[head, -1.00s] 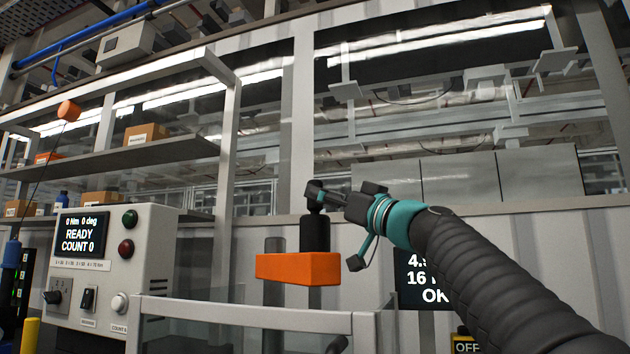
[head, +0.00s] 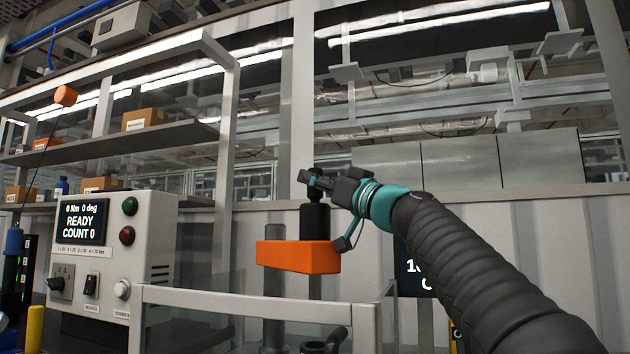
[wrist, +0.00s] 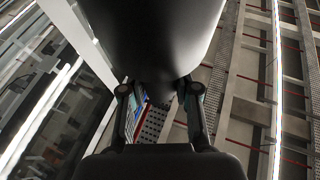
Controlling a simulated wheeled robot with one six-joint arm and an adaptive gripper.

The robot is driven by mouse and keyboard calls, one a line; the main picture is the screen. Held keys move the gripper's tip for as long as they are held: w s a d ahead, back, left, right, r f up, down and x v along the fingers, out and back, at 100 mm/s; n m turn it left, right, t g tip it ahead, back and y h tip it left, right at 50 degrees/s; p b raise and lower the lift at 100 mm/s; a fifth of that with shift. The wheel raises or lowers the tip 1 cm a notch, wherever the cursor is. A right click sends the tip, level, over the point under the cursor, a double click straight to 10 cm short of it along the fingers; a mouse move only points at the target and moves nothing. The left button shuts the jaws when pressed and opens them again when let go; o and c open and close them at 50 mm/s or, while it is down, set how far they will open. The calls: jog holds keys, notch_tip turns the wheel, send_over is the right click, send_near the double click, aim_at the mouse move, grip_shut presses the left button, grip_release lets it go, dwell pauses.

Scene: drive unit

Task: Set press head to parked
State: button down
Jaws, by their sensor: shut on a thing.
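The press head is an orange block (head: 298,256) with a black upright post and knob (head: 314,220) on top, above a grey metal-framed guard in the head view. My gripper (head: 318,183) reaches in from the right at the knob height. Its fingers are shut on the black knob, with the fingertips showing just left of it. In the wrist view my two fingers (wrist: 160,110) flank a large dark rounded shape. The exact contact is hard to see there.
A control box (head: 110,255) at left reads "0 Nm 0 deg READY COUNT 0", with lamps and knobs. A grey guard frame (head: 250,303) stands in front. A dark display (head: 415,268) is partly hidden behind my arm. Shelves with boxes (head: 147,125) are at left.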

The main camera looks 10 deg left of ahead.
jog(key=w+d, duration=0.3)
jog(key=shift+w+d, duration=0.1)
jog(key=shift+w, duration=0.3)
jog(key=c, duration=0.8)
grip_release()
jog(key=shift+s+d, duration=0.1)
jog(key=v, duration=1.1)
jog(key=shift+s+d+f, duration=0.1)
jog(key=shift+s+d, duration=0.05)
jog(key=shift+d, duration=0.2)
